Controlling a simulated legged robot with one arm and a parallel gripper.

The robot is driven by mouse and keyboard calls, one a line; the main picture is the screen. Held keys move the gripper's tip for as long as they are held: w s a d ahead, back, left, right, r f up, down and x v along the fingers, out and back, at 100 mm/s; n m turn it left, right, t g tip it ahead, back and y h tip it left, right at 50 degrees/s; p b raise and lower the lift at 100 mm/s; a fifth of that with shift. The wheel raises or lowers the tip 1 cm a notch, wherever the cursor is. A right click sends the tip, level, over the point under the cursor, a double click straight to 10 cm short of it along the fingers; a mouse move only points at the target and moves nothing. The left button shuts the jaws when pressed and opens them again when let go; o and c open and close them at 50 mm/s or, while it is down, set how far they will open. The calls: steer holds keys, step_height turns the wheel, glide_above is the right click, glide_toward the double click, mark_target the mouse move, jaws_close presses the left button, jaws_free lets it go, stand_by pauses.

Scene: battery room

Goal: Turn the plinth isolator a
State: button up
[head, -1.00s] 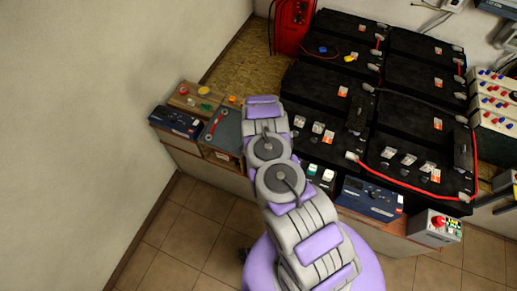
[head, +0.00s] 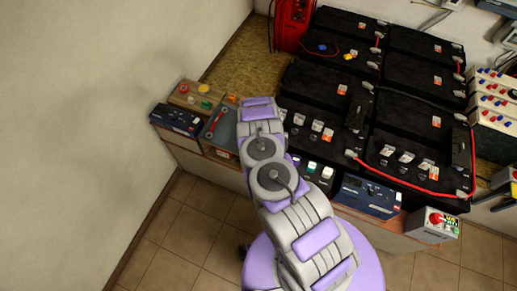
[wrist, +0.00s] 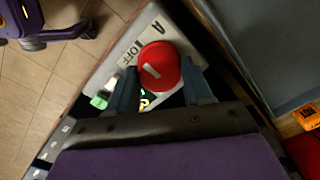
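A round red knob (wrist: 152,77) with a short white mark sits on a pale box panel (wrist: 125,50) lettered "A" and "OFF" in the wrist view. The white mark lies slanted. A small green part (wrist: 100,101) shows beside the knob, near a finger. My gripper (wrist: 159,72) is open, with one finger on each side of the knob. The fingers are very close to its rim; whether they touch it is unclear. In the head view my arm hides this knob and the gripper. Another pale box with a red knob (head: 436,219) stands at the right.
Black batteries (head: 410,118) with red cables fill the right. A grey tray (head: 226,133) with a red wrench and a dark blue box (head: 178,120) lie left of my arm. Another blue box (head: 366,198) stands right of it. The tiled floor (head: 170,240) is open at front left.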

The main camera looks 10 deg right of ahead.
steer(key=o, duration=0.4)
steer(key=shift+a, duration=0.1)
steer(key=r+p, duration=0.4)
steer(key=r, duration=1.3)
steer(key=shift+s+r, duration=0.1)
steer(key=shift+s, duration=0.1)
